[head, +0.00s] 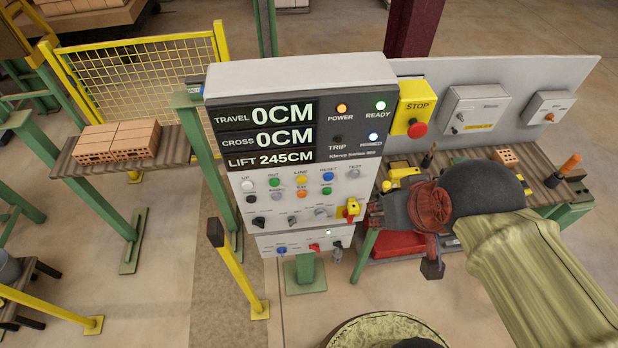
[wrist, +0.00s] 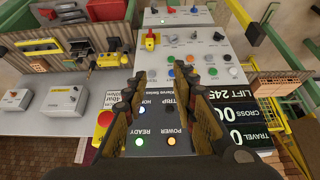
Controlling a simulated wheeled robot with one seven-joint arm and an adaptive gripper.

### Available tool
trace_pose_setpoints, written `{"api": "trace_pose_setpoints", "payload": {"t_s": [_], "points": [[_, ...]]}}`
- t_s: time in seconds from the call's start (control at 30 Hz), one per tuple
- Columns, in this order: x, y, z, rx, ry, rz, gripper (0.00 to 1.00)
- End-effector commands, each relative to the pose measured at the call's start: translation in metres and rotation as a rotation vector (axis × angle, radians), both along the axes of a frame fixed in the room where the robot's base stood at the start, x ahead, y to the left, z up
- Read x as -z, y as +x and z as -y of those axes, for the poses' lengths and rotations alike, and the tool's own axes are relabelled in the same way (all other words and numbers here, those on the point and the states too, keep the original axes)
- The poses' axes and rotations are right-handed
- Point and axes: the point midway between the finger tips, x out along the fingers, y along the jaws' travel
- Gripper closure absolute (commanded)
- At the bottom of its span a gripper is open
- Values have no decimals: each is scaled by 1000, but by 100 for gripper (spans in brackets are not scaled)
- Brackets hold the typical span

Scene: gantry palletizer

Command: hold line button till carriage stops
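The control panel (head: 325,125) stands upright at centre in the head view. Its yellow button under the LINE label (head: 301,180) sits in the upper button row, between a green and a blue button. The display (head: 265,132) reads TRAVEL 0CM, CROSS 0CM, LIFT 245CM. The POWER and READY lamps are lit. My gripper (wrist: 160,78) has its two fingers apart and empty in the wrist view, over the panel face, which appears upside down there. In the head view it is right of the panel, clear of the LINE button. I cannot pick out the carriage.
A yellow STOP box with a red knob (head: 417,129) is beside the panel. A bench (head: 540,192) with tools stands at right, below grey wall boxes. A shelf with bricks (head: 118,141) and a yellow mesh fence (head: 135,75) are at left. A yellow post (head: 238,275) stands in front.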

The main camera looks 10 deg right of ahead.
Motion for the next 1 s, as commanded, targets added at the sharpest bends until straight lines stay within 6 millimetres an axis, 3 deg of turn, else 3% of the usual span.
{"api": "trace_pose_setpoints", "payload": {"t_s": [0.5, 1.0], "points": [[0, 0, 0, 0, 0, 0, 100], [0, 0, 0, 0, 0, 0, 100]]}}
